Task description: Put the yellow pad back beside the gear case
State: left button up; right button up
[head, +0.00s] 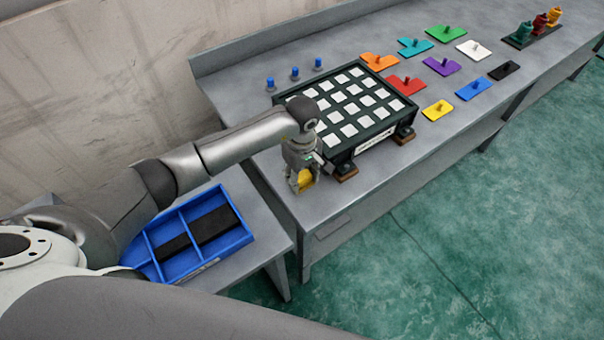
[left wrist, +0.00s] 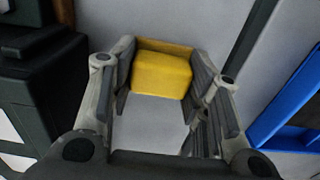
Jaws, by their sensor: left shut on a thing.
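The yellow pad (head: 305,181) is a small block at the near left end of the grey workbench. My left gripper (head: 301,184) is shut on it from above, and the fingers hide part of it. In the left wrist view the yellow pad (left wrist: 162,74) sits between the two fingers (left wrist: 158,92), above or on the grey bench top; I cannot tell if it touches. What looks like the gear case (head: 357,150), a dark green box with rows of white squares on top, stands just right of the gripper. Its dark side also shows in the left wrist view (left wrist: 40,95). My right gripper is not in view.
Brown-and-black feet (head: 346,173) show under the case's front corners. Blue pegs (head: 295,73) stand behind it. Coloured plates with knobs (head: 441,67) lie to the right. A blue divided tray (head: 240,238) is on a lower table at left. Bench front edge is close to the gripper.

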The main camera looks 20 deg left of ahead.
aim_at(302, 175)
pick_arm(q)
jog(key=o, duration=1)
jog(key=shift+f, duration=0.1)
jog(key=shift+c, duration=0.2)
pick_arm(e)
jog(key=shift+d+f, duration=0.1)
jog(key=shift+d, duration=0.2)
pick_arm(q)
jog(key=shift+r+p, duration=0.25)
jog(key=shift+p, duration=0.05)
notch_tip(302, 175, up, 12)
jog(key=b, duration=0.3)
jog(key=shift+b, duration=0.4)
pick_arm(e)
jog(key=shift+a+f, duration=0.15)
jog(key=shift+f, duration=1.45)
pick_arm(q)
jog(key=shift+f, duration=0.1)
